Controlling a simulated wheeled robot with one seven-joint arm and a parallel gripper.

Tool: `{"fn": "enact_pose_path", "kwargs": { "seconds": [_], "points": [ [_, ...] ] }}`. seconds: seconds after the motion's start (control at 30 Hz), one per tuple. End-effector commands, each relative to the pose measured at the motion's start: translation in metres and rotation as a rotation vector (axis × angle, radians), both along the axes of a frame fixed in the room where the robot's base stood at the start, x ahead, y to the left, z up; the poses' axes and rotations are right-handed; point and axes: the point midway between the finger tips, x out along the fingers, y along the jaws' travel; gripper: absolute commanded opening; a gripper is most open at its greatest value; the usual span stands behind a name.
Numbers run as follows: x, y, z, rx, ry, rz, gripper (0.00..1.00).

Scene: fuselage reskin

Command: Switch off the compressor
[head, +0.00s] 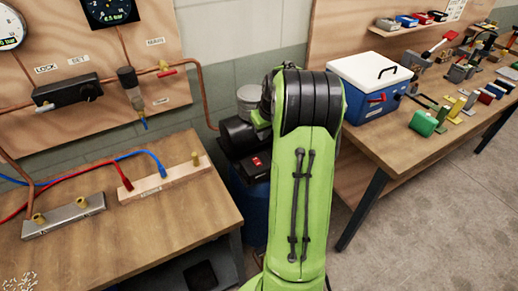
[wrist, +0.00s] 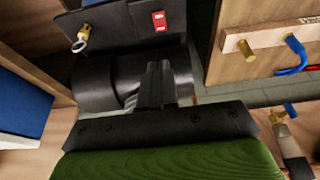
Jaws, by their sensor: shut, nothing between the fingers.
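The compressor stands between the two benches, with a black motor (head: 240,136), a dark control box (head: 247,168) and a blue tank (head: 255,205). A red rocker switch (head: 257,161) sits on the control box. In the wrist view the red switch (wrist: 160,20) is at the top, on the dark box face, with a brass ring fitting (wrist: 82,38) to its left. My gripper (wrist: 156,66) is shut and empty, in front of the dark cylindrical motor and apart from the switch in the picture. In the head view my green arm hides the gripper and part of the compressor.
The left bench (head: 170,220) carries a wooden manifold block (head: 165,182) with red and blue hoses, and a metal block (head: 62,216). The right bench (head: 420,125) holds a blue-and-white box (head: 368,85) and several tools. Grey floor (head: 420,220) is clear at lower right.

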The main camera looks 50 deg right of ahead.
Motion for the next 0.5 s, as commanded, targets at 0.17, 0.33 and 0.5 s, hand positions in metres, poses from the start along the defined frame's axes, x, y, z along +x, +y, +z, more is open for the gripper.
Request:
{"fn": "enact_pose_path", "kwargs": {
  "seconds": [0.17, 0.33, 0.5],
  "points": [
    [0.001, 0.0, 0.001, 0.001, 0.0, 0.0, 0.0],
    [0.001, 0.0, 0.0, 0.001, 0.001, 0.0, 0.0],
    [0.007, -0.002, -0.019, 0.004, 0.002, 0.001, 0.0]
  ]
}}
